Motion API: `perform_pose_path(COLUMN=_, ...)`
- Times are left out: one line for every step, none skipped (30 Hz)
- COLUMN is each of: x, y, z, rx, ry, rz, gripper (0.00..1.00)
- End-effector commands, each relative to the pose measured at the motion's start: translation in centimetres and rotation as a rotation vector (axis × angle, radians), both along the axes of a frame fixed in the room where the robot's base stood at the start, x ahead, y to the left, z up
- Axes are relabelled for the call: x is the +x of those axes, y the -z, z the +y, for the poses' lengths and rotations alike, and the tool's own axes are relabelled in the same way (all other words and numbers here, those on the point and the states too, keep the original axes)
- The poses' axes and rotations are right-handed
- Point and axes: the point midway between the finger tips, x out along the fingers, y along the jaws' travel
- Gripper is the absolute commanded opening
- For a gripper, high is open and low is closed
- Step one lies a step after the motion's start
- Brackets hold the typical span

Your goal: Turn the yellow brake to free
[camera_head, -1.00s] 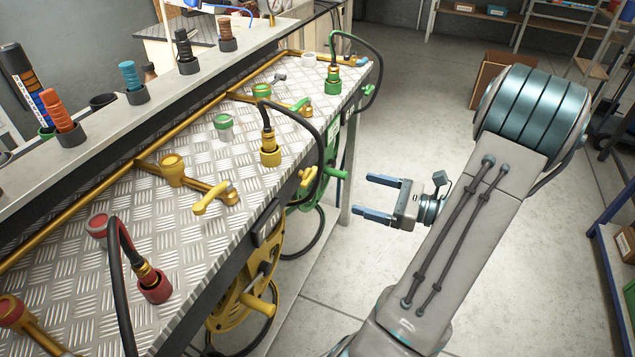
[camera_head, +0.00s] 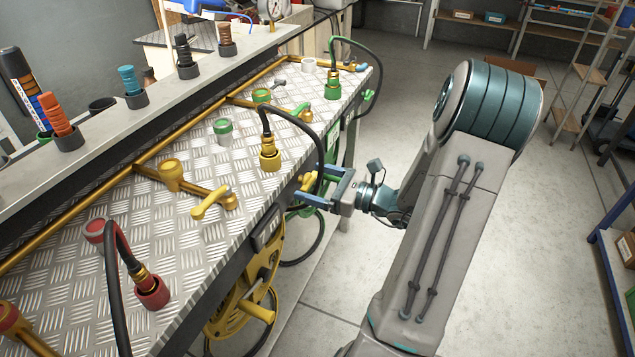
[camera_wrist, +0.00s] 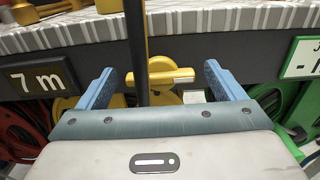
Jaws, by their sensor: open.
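The yellow brake (camera_wrist: 158,77) is a short bar on a round yellow hub on the bench's front face. In the wrist view it lies nearly level, its right end slightly higher. It also shows in the head view (camera_head: 307,181), partly hidden by the hose and my gripper. My gripper (camera_wrist: 160,73) is open, with one blue finger left of the bar and one right of it. The fingers do not visibly touch the bar. A dark hose (camera_wrist: 136,40) runs down across the bar's left part, between the fingers. The yellow reel (camera_head: 235,305) hangs below the bench.
The treadplate bench top (camera_head: 215,155) carries a yellow valve lever (camera_head: 210,203), a yellow hose coupling (camera_head: 270,158), and red and green fittings. A "7 m" sign (camera_wrist: 40,80) is left of the brake, and a green-edged sign (camera_wrist: 303,58) right.

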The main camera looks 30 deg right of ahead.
Motion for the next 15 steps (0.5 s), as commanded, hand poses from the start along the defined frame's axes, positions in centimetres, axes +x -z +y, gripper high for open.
perform_pose_path(x=0.07, y=0.0, z=0.06, rx=0.0, ry=0.0, rz=0.0, gripper=0.89)
perform_pose_path(x=0.08, y=0.0, z=0.06, rx=0.0, ry=0.0, rz=0.0, gripper=0.89)
perform_pose_path(x=0.09, y=0.0, z=0.06, rx=0.0, ry=0.0, rz=0.0, gripper=0.89)
perform_pose_path(x=0.08, y=0.0, z=0.05, rx=0.0, ry=0.0, rz=0.0, gripper=0.89)
perform_pose_path(x=0.08, y=0.0, z=0.05, rx=0.0, ry=0.0, rz=0.0, gripper=0.89)
perform_pose_path(x=0.08, y=0.0, z=0.05, rx=0.0, ry=0.0, rz=0.0, gripper=0.89)
perform_pose_path(x=0.07, y=0.0, z=0.04, rx=0.0, ry=0.0, rz=0.0, gripper=0.89)
perform_pose_path(x=0.07, y=0.0, z=0.04, rx=0.0, ry=0.0, rz=0.0, gripper=0.84)
perform_pose_path(x=0.06, y=0.01, z=0.04, rx=0.0, ry=0.0, rz=0.0, gripper=0.72)
perform_pose_path(x=0.06, y=0.01, z=0.04, rx=0.0, ry=0.001, rz=0.0, gripper=0.64)
perform_pose_path(x=0.06, y=0.01, z=0.02, rx=0.0, ry=0.001, rz=0.0, gripper=0.56)
perform_pose_path(x=0.06, y=0.01, z=0.02, rx=0.0, ry=0.001, rz=0.0, gripper=0.45)
perform_pose_path(x=0.05, y=0.01, z=0.02, rx=0.0, ry=0.001, rz=0.0, gripper=0.44)
perform_pose_path(x=0.06, y=0.01, z=0.01, rx=0.0, ry=0.001, rz=0.0, gripper=0.44)
perform_pose_path(x=0.06, y=0.01, z=-0.29, rx=0.0, ry=0.002, rz=0.0, gripper=0.44)
